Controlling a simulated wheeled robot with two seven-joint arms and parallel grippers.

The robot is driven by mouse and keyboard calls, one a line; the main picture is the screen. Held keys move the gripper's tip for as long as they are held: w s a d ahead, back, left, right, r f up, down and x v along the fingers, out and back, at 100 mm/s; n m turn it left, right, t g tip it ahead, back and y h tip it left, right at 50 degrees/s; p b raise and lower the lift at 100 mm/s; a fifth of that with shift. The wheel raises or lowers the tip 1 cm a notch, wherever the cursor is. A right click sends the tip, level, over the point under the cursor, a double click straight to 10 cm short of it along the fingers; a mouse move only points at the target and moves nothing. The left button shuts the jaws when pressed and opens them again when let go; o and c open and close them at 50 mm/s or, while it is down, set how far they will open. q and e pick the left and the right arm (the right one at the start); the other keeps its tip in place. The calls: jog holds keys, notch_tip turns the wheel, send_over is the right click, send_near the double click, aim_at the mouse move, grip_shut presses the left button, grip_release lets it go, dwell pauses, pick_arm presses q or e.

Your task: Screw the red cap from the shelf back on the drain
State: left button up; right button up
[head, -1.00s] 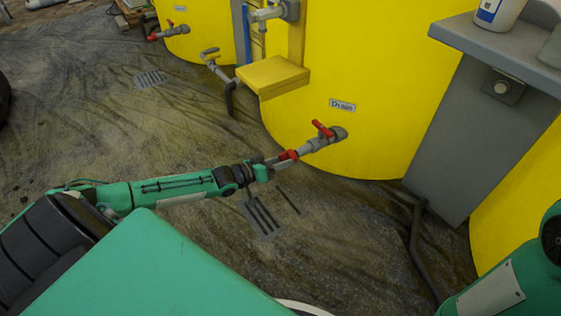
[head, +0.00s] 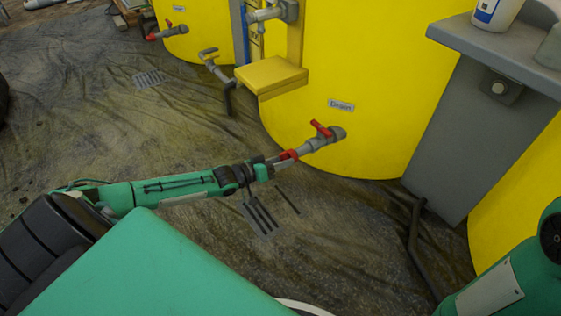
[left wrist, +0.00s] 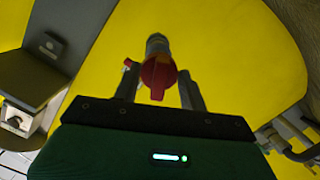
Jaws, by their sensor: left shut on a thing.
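The drain (head: 327,141) is a grey pipe stub with a red lever valve, low on the large yellow tank under a "Drain" label. The red cap (head: 288,155) is at the free end of this pipe, in line with it. I cannot tell whether its thread is engaged. My left gripper (head: 276,161) is shut on the cap from the left. In the left wrist view the cap (left wrist: 157,73) is between the two fingers, with the grey pipe behind it. The yellow shelf (head: 272,74) on the tank is bare. My right gripper is out of view.
A grey cabinet (head: 470,140) with a ledge stands to the right; a white bottle (head: 494,12) is on the ledge. Another tank with a red-handled valve (head: 167,32) is at the back left. A dark hose (head: 414,245) lies at right. The floor sheet around is mostly open.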

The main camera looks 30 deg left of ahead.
pick_arm(q)
jog(key=shift+w+d+r+p, duration=0.1)
jog(key=shift+w+d+p, duration=0.05)
jog(key=shift+w+p, duration=0.2)
dwell(0.9)
dwell(0.4)
